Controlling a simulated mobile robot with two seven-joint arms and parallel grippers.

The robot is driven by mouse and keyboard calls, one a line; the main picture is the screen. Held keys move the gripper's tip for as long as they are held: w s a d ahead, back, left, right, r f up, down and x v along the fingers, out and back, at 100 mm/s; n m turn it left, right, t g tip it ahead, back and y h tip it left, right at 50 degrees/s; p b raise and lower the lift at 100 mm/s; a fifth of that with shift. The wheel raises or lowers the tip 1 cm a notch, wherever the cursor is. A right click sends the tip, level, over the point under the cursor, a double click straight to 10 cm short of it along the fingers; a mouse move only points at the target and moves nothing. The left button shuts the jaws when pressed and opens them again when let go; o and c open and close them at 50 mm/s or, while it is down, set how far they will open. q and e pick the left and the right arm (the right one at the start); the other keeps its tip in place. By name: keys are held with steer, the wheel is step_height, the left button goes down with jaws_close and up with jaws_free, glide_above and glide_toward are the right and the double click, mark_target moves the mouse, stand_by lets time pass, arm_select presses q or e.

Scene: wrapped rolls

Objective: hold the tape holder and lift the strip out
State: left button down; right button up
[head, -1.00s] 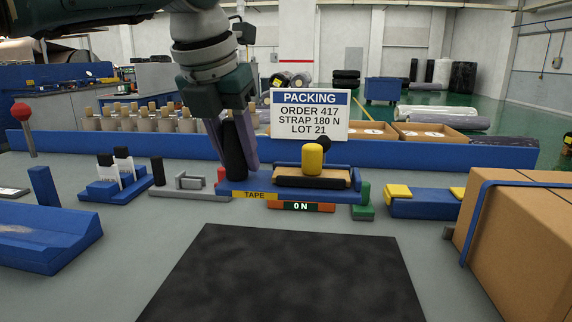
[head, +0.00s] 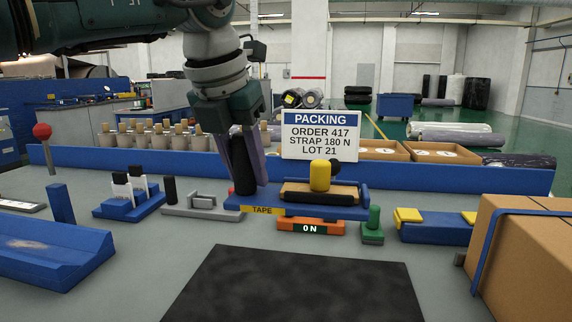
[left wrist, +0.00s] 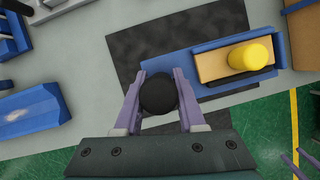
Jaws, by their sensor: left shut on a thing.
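The blue tape holder (head: 256,203) has a yellow TAPE label and a black post (head: 242,166) at its left end. My left gripper (head: 243,190) is shut on this post; in the left wrist view its two fingers clasp the round black top (left wrist: 158,94). The tan strip (head: 296,191) lies on the holder, with a yellow knob (head: 320,176) standing on it. The holder hangs slightly above the orange base with the 0 N display (head: 310,228). Two slim purple fingers, seemingly my right gripper (left wrist: 299,157), show apart and empty at the left wrist view's lower right.
A green peg on a block (head: 373,230) stands right of the orange base, then a blue block with yellow pads (head: 435,232). A strapped carton (head: 525,255) fills the right. A black mat (head: 295,285) lies clear in front. A PACKING sign (head: 320,145) stands behind.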

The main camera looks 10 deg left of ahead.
arm_select(q)
steer(key=shift+f+b, duration=7.3)
steer(key=shift+f, duration=2.55)
steer(key=shift+r, duration=0.1)
